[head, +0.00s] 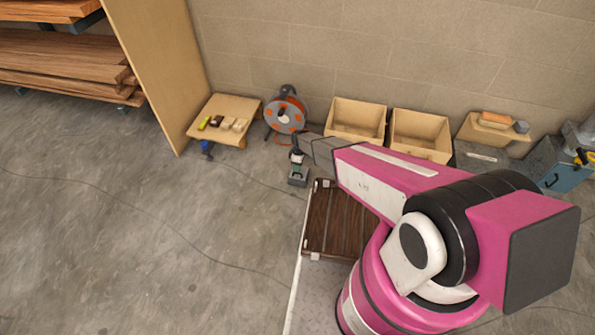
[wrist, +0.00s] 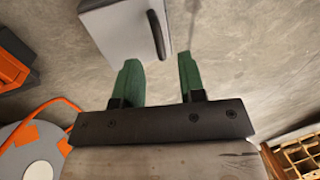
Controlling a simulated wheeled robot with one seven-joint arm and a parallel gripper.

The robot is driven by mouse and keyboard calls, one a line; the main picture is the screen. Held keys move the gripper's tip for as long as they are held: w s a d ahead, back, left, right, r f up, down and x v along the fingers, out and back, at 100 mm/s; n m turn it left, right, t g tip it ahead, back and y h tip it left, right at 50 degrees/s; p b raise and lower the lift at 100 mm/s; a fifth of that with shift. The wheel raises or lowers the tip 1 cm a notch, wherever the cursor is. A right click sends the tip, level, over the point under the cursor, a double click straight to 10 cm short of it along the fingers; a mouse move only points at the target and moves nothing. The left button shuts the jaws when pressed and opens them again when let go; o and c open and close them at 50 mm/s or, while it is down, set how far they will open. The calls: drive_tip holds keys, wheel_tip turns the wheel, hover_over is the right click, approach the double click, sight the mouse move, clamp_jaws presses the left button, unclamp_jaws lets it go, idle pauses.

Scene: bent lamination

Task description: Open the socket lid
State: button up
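A light grey box-like lid (wrist: 112,34) with a black bar handle (wrist: 156,35) shows at the top of the wrist view, cut off by the frame edge. I take it for the socket lid. My gripper (wrist: 159,72) has two green fingers spread apart with only floor between them. The fingertips lie just below the lid and handle in the picture; no contact is visible. In the head view, a small grey-green shape (head: 298,177) is by the end of my arm. I cannot tell there which part is socket and which is gripper.
An orange and grey cable reel (head: 285,112) stands close by at the wall and also shows in the wrist view (wrist: 35,145). A low wooden table (head: 231,108) with small items is left of it. Wooden bins (head: 421,133) line the wall. Floor at the left is clear.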

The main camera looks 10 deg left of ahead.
drive_tip(key=shift+s+f, duration=0.15)
drive_tip(key=shift+f, duration=0.6)
drive_tip(key=shift+s+f, duration=0.15)
drive_tip(key=shift+f, duration=0.6)
clamp_jaws()
